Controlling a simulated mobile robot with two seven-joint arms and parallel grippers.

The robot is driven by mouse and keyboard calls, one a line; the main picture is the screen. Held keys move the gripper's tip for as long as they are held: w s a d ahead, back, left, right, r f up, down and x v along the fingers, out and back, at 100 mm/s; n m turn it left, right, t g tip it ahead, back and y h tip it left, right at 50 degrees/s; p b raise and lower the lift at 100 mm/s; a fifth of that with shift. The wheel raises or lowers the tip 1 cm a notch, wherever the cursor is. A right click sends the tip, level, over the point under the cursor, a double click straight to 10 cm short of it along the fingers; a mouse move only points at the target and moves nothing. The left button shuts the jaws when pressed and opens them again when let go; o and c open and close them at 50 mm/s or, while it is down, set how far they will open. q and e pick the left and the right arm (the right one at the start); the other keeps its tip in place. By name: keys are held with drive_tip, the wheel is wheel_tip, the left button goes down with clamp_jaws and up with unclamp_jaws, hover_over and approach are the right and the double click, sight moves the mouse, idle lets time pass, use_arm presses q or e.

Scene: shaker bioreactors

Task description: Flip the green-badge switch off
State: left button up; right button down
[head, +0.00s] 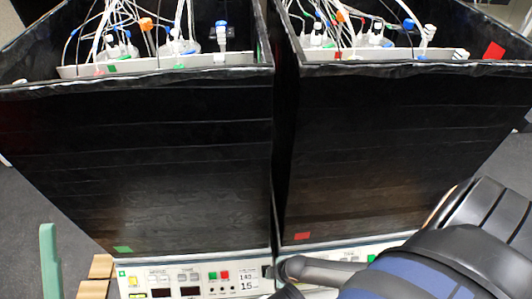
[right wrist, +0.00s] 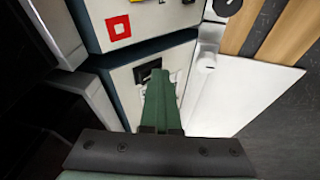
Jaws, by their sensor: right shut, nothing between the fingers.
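In the head view a green badge (head: 123,249) sits low on the left black box, above its control panel (head: 218,287). A dark switch (head: 267,271) is at that panel's right end. In the right wrist view a black rocker switch (right wrist: 148,72) is set in a pale panel face. My right gripper (right wrist: 158,78) is shut and empty, its green fingertips over the switch and partly hiding it. I cannot tell whether they touch it or which way the rocker is tilted. A green finger of my left gripper (head: 48,260) shows at the left edge.
The right black box (head: 400,150) has a red badge (head: 302,236); my right arm covers part of its panel. A red square mark (right wrist: 118,27) is on the neighbouring panel. Wooden strips (right wrist: 262,27) and a white surface (right wrist: 245,90) lie right of the switch.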

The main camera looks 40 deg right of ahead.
drive_tip(key=shift+w, duration=0.2)
drive_tip(key=shift+r+p, duration=0.9)
use_arm(q)
drive_tip(key=shift+s+r, duration=0.25)
drive_tip(key=shift+r, duration=0.6)
use_arm(e)
drive_tip(key=shift+s+f, duration=0.1)
